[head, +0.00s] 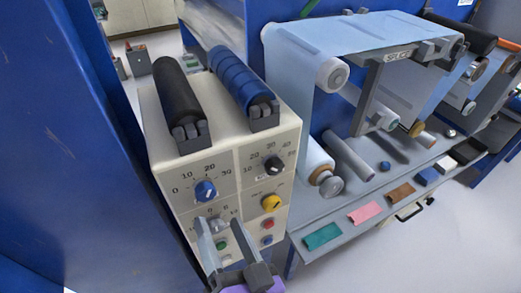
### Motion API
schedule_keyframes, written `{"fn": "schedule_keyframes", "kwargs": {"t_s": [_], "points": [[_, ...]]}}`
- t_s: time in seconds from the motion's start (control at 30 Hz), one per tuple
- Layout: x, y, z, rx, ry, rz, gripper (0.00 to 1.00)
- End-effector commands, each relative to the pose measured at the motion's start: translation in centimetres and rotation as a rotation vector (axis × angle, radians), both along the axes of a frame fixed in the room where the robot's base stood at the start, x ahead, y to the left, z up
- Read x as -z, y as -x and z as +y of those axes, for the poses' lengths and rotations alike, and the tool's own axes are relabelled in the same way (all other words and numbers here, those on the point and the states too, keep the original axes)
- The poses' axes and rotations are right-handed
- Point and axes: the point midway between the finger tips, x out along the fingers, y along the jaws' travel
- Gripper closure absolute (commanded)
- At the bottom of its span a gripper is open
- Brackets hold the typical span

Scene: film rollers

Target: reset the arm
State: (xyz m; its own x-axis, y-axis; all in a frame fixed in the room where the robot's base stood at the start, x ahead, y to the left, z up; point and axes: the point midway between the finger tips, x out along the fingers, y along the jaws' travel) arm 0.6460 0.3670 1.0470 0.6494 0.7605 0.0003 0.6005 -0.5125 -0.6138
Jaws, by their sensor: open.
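My gripper (222,225) is at the bottom of the head view, in front of the lower part of a cream control box (152,133). Its two grey fingers are apart, with nothing seen between them. It hides part of the lower dial and buttons. Whether the fingers touch the box cannot be told.
A black roller (177,95) and a blue roller (238,78) lie on the box top. A film machine (350,40) with several rollers stands at the right. Its grey shelf (345,190) holds coloured pads. A blue panel (60,130) blocks the left. Floor (450,240) is clear at lower right.

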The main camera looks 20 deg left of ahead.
Motion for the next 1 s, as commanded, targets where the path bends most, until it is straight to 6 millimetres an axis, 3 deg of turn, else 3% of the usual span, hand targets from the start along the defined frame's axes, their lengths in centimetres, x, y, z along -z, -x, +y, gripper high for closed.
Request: {"fn": "schedule_keyframes", "kwargs": {"t_s": [0.17, 0.27, 0.33, 0.67, 0.8, 1.0], "points": [[-0.2, -0.1, 0.0, 0.003, 0.003, -0.016, 0.41], [-1.7, -0.4, -0.5, 0.026, -0.004, -0.087, 0.41], [-2.9, -0.6, -1.8, 0.067, -0.003, -0.163, 0.41], [0.0, 0.6, -14.4, 0.339, 0.164, -0.297, 0.41], [1.7, 2.7, -20.5, 0.455, 0.28, -0.314, 0.41], [3.7, 7.1, -27.8, 0.587, 0.456, -0.296, 0.41]]}}
